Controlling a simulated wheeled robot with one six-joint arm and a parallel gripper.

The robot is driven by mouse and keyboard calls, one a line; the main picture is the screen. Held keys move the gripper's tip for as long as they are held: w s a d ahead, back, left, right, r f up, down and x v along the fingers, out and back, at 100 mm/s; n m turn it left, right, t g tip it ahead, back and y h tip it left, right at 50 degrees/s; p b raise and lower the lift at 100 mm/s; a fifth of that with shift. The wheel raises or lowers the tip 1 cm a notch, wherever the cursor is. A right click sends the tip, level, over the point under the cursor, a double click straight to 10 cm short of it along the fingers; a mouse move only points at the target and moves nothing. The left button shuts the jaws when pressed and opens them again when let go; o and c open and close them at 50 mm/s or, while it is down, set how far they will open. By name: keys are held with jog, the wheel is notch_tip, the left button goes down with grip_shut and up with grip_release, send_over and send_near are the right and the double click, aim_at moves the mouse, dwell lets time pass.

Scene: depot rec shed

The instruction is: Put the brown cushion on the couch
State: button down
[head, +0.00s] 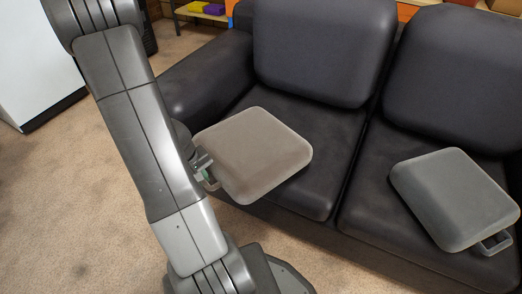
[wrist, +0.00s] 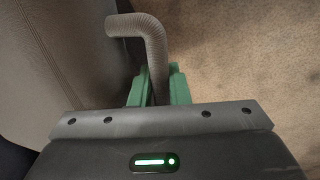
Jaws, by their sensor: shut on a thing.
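The brown cushion (head: 252,152) is a square, taupe-brown pad in the head view, over the front of the couch's left seat. My gripper (head: 206,172) is at its left edge, shut on its handle. In the wrist view my green gripper fingers (wrist: 158,86) close around the ribbed grey handle (wrist: 150,32), with the cushion's side (wrist: 60,60) at the left. The dark couch (head: 310,190) has two seats and back cushions. I cannot tell whether the brown cushion touches the seat.
A grey cushion (head: 455,198) with a handle lies on the couch's right seat. The couch's left armrest (head: 205,75) rises behind the brown cushion. A white cabinet (head: 38,60) stands at the far left. A low shelf (head: 203,14) with coloured items is behind. Carpet is clear at left.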

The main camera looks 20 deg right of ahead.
aim_at(226, 134)
jog(key=w+d, duration=0.3)
jog(key=d, duration=0.1)
jog(key=w+d, duration=0.4)
jog(key=d, duration=0.1)
jog(key=w+d+p, duration=0.1)
jog(key=w+d, duration=0.3)
jog(key=shift+w+d, duration=0.2)
jog(key=shift+w, duration=0.05)
jog(key=x, duration=0.1)
jog(key=b+x, duration=0.2)
jog(key=shift+s+a+f, duration=0.1)
jog(key=shift+a+f, duration=0.2)
jog(key=shift+f, duration=0.1)
jog(key=c, duration=1.4)
grip_release()
jog(key=shift+r, duration=0.1)
jog(key=shift+r, duration=0.1)
jog(key=p+v, duration=0.4)
jog(key=v, duration=0.8)
